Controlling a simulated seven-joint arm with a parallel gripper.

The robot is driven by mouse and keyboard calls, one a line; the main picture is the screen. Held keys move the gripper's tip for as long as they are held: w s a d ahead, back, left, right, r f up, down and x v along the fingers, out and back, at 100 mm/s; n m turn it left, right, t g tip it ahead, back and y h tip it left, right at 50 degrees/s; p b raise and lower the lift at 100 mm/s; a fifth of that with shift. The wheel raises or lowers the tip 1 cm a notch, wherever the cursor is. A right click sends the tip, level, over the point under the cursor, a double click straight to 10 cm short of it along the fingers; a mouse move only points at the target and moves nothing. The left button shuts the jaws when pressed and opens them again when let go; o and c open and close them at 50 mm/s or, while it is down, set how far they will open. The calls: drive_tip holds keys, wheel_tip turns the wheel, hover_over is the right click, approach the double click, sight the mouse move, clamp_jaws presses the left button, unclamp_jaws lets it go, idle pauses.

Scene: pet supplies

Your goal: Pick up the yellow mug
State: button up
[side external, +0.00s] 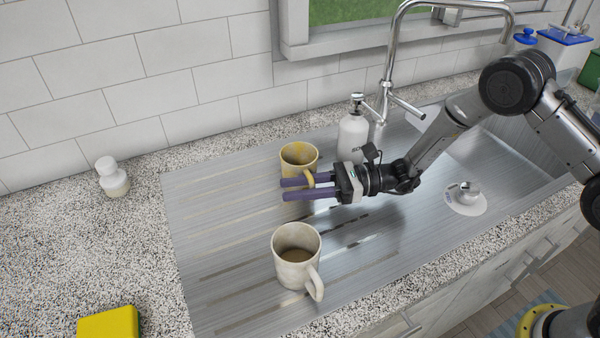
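The yellow mug (297,155) stands upright on the steel draining board, toward the wall, with its handle facing the camera. My gripper (284,189) reaches in from the right, its two purple fingers apart and pointing left. The fingers are on the near side of the mug, at its handle. The handle overlaps the upper finger in the picture. Whether a finger passes through the handle or touches it I cannot tell. Nothing is clamped between the fingers.
A cream mug (292,268) with brown contents stands nearer the camera. A white bottle (352,137) and the tap (388,75) stand behind my wrist. The board's left part is clear.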

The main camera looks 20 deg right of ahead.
clamp_jaws()
idle(1.4)
